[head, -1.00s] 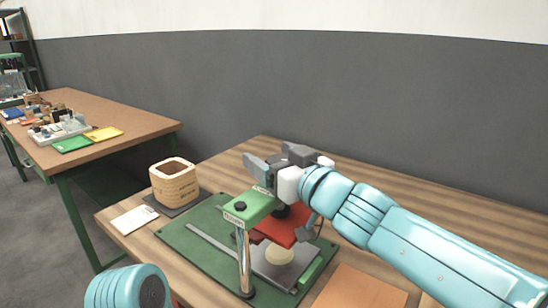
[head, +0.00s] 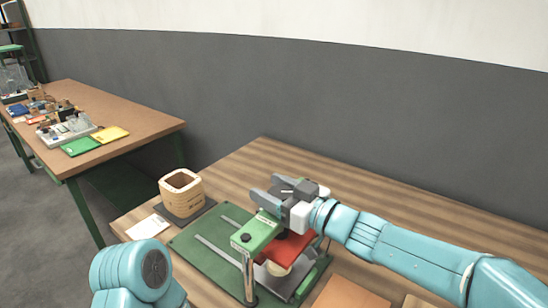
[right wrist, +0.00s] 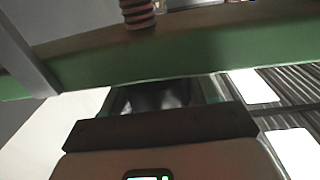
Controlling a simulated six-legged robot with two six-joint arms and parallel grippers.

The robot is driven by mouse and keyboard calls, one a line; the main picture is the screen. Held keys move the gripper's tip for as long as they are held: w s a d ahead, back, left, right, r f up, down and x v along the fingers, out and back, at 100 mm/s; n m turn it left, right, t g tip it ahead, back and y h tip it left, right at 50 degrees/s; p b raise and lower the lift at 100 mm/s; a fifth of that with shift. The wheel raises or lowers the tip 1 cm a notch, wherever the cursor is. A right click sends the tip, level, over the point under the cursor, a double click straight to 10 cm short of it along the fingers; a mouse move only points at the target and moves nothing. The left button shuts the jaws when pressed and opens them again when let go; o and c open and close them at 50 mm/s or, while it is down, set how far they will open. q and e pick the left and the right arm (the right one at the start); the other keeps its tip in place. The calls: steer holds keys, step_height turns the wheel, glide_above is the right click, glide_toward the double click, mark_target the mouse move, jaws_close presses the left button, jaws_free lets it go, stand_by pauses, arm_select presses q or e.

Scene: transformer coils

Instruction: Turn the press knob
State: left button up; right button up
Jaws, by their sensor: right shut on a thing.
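The press has a green base (head: 194,240), a green top beam (head: 258,232) on a shiny post and a red plate (head: 291,248) under the beam. A pale round piece (head: 278,269) is partly covered by the red plate. My right gripper (head: 270,192) is at the top of the press, behind the beam, and is shut on the press knob, which is mostly hidden by the jaws. In the right wrist view a green bar (right wrist: 200,52) crosses the picture, with a ribbed copper-brown part (right wrist: 138,12) above it. My left gripper is out of view; only my left arm shows.
A wooden block with an opening (head: 181,191) stands on a dark pad left of the press. A white card (head: 148,227) lies in front of it. An orange-brown sheet (head: 350,293) lies at the front right. Another table (head: 130,103) with parts stands at the far left.

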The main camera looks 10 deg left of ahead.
steer(key=n+g+p, duration=0.1)
steer(key=g+p, duration=0.1)
steer(key=p, duration=0.1)
steer(key=n+g+y+p, duration=0.1)
steer(key=n+g+p, duration=0.1)
steer(key=g+p, duration=0.1)
steer(key=n+g+p, duration=0.2)
steer(key=p, duration=0.2)
steer(key=shift+s+a+r+g+y+p, duration=0.1)
steer(key=shift+s+r+g+y+p, duration=0.2)
steer(key=shift+s+p, duration=0.1)
steer(key=g, duration=0.1)
steer(key=n+g+p, duration=0.1)
steer(key=shift+s+f+n+g, duration=0.1)
steer(key=shift+f+n+g, duration=0.1)
steer(key=shift+n+g, duration=0.1)
steer(key=shift+s+f+n+g+h+p, duration=0.15)
steer(key=shift+n+g+h+p, duration=0.1)
steer(key=shift+n+g, duration=0.5)
steer(key=shift+s+n+g+h+p, duration=0.1)
steer(key=shift+n+g+h, duration=0.25)
steer(key=shift+g, duration=0.7)
steer(key=o, duration=1)
steer(key=shift+c, duration=0.2)
steer(key=shift+w+d, duration=0.2)
steer(key=shift+d, duration=0.3)
steer(key=b+v, duration=0.1)
steer(key=v, duration=0.5)
steer(key=shift+d+b, duration=0.25)
steer(key=shift+b, duration=0.15)
